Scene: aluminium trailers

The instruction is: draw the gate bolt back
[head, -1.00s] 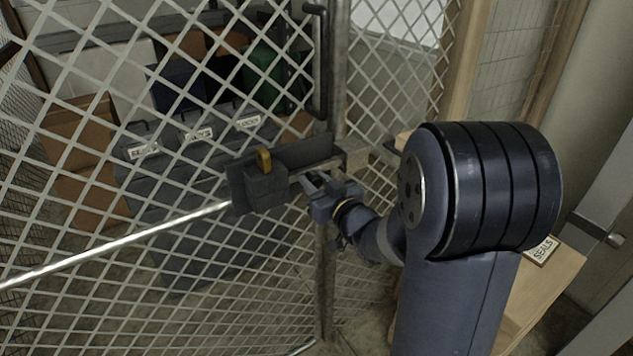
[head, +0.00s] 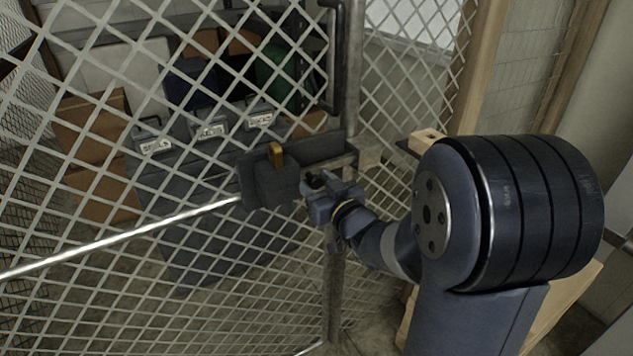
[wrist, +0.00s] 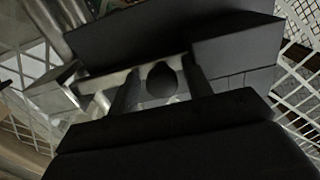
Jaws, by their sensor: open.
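The gate bolt (head: 340,165) is a pale metal bar on a dark backplate (head: 318,147), fixed to the mesh gate. It runs from a dark block (head: 277,187) with a brass tab (head: 276,155) to a metal keeper (head: 368,157) at the post. My gripper (head: 318,182) is at the bolt, just right of the block. In the wrist view a round dark knob (wrist: 162,80) shows in front of the bolt bar (wrist: 138,83), between the fingers of my open gripper (wrist: 160,88). I cannot tell whether either finger touches it.
White mesh (head: 110,235) fills the left side, with a vertical gate handle (head: 334,60) above the bolt. Behind it stand labelled dark bins (head: 210,150) and cardboard boxes (head: 85,150). A wooden bench (head: 565,305) is at the lower right.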

